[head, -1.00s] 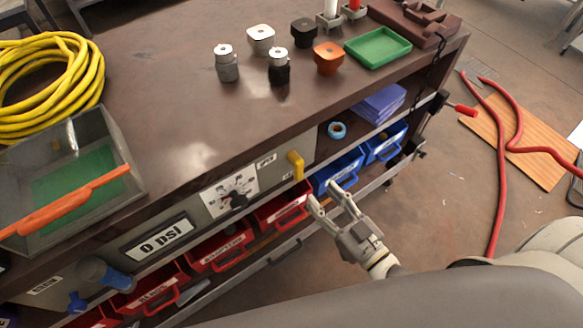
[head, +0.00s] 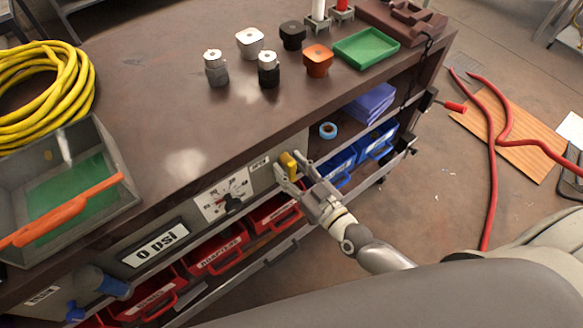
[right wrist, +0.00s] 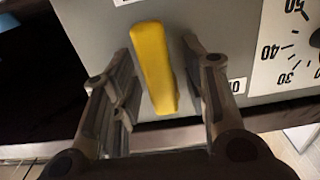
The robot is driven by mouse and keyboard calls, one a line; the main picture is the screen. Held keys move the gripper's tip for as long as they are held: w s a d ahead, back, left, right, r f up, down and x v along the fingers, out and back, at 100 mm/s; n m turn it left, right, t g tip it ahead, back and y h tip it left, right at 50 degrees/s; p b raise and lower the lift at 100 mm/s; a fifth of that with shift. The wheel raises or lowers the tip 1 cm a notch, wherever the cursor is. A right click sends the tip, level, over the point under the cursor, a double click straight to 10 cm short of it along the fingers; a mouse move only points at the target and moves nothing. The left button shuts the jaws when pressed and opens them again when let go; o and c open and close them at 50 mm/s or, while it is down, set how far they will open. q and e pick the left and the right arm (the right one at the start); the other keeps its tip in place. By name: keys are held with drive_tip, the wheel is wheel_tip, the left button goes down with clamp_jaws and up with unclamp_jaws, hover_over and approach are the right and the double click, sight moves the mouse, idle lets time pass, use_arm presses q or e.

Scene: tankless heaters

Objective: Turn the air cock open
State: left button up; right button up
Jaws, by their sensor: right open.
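The air cock's yellow handle (head: 289,165) is on the grey panel under the bench top, right of the gauge (head: 226,199). My right gripper (head: 293,174) is open at the handle. In the right wrist view the yellow handle (right wrist: 154,68) stands between the two open fingers (right wrist: 158,75), slightly tilted, with gaps on both sides. The gauge dial also shows at the right edge of that view (right wrist: 285,50). My left gripper is not in view.
Red bins (head: 217,252) and blue bins (head: 377,140) sit on the shelf below. The bench top (head: 170,110) carries cylindrical fittings, a green tray (head: 366,49), a yellow hose coil (head: 45,90) and a grey box (head: 112,145). A red hose (head: 492,180) lies on the floor.

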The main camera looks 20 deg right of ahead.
clamp_jaws()
drive_tip(key=shift+m, duration=0.3)
drive_tip(key=m, duration=0.2)
drive_tip(key=m+p, duration=0.1)
drive_tip(key=shift+s+a+r+m, duration=0.15)
drive_tip(key=shift+a+m, duration=0.2)
drive_tip(key=shift+m, duration=0.05)
drive_tip(key=m, duration=0.4)
drive_tip(key=shift+s+a+r+p, duration=0.1)
drive_tip(key=shift+a+r+p, duration=0.1)
drive_tip(key=shift+a+p, duration=0.15)
drive_tip(key=shift+s+a+r+m, duration=0.1)
drive_tip(key=shift+r+m, duration=0.1)
drive_tip(key=shift+m, duration=1.4)
drive_tip(key=shift+w+a+r+m, duration=0.1)
drive_tip(key=shift+r+m, duration=0.15)
drive_tip(key=shift+m, duration=1.35)
drive_tip(key=shift+s+a+r+m, duration=0.1)
drive_tip(key=shift+r+m, duration=0.1)
drive_tip(key=shift+m, duration=1.4)
